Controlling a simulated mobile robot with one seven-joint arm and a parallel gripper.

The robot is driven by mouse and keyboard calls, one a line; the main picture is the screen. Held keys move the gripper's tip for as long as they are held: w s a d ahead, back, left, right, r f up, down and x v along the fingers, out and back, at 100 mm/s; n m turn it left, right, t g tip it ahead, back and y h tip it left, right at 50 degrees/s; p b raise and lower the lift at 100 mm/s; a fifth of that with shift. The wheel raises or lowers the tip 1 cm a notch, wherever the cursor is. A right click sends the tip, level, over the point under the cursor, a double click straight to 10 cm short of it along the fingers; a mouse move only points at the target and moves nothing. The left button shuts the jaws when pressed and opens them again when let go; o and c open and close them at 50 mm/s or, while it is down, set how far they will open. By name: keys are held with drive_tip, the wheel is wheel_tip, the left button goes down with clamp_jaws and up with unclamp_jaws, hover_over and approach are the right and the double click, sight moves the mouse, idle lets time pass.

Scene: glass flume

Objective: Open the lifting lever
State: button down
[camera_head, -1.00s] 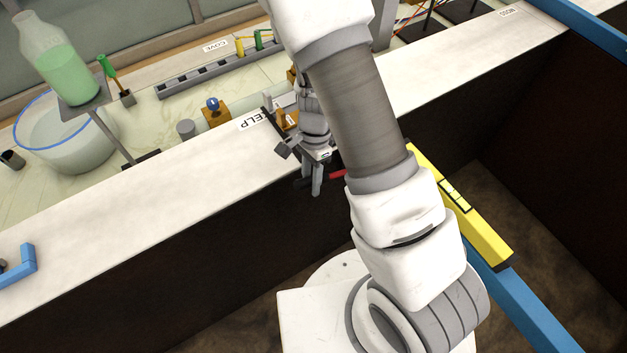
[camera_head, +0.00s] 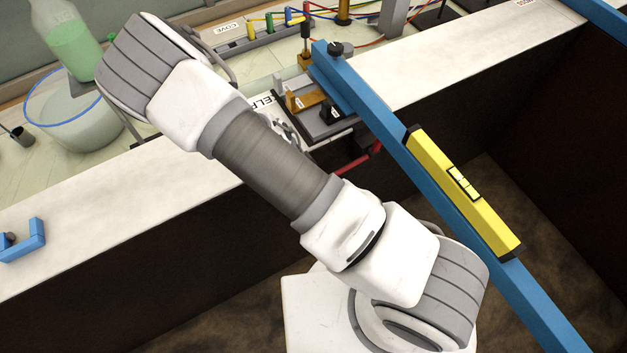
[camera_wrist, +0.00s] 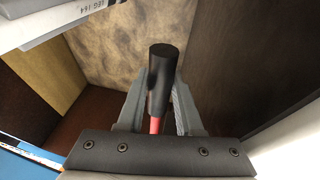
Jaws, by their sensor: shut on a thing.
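The lifting lever has a red shaft (camera_head: 355,162) that shows in the head view against the dark wall below the ledge, just left of the blue beam. The wrist view shows its black handle (camera_wrist: 161,75) with a short piece of the red shaft (camera_wrist: 155,125) below it. My gripper (camera_wrist: 160,103) is shut on the lever, with one grey finger on each side. In the head view my arm hides the handle and most of my gripper.
A blue beam (camera_head: 395,150) carrying a yellow level (camera_head: 462,190) crosses right of my arm. A black plate with an orange block (camera_head: 307,101) lies on the pale ledge (camera_head: 90,210).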

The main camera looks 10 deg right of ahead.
drive_tip(key=shift+f+h, duration=0.3)
drive_tip(key=shift+f, duration=0.1)
drive_tip(key=c, duration=0.6)
unclamp_jaws()
drive_tip(key=v, duration=1.7)
drive_tip(key=shift+r, duration=0.2)
